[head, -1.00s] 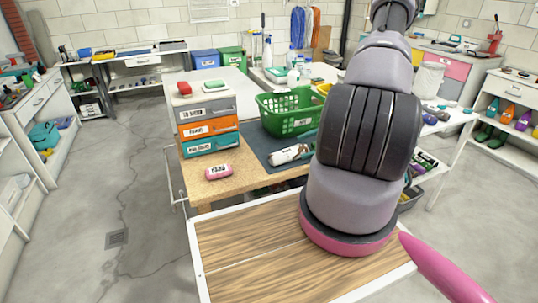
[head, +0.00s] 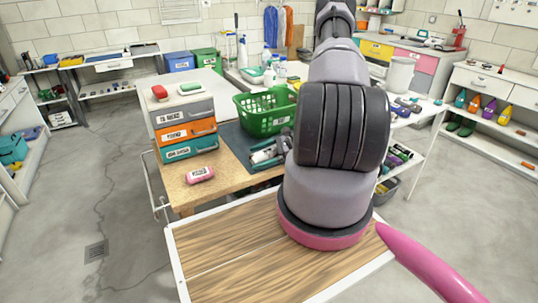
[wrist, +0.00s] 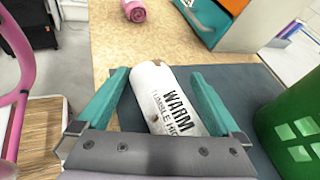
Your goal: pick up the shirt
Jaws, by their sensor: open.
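A white rolled cloth (wrist: 170,100) with dark print, likely the shirt, lies on the dark grey mat in the wrist view. Its print reads "WARM" and "TUMBLE HIGH". My gripper (wrist: 161,77) is open, with one teal finger on each side of the roll. I cannot tell whether either finger touches it. The lower end of the roll is hidden behind the gripper's palm. In the head view the white roll (head: 263,153) is partly hidden by my arm and the teal fingers.
A pink roll (head: 200,175) lies on the tan board to the left. A stack of drawers (head: 187,133) stands behind it. A green basket (head: 266,108) stands just right of the white roll in the wrist view. The dark mat (wrist: 250,87) is bare beyond the right finger.

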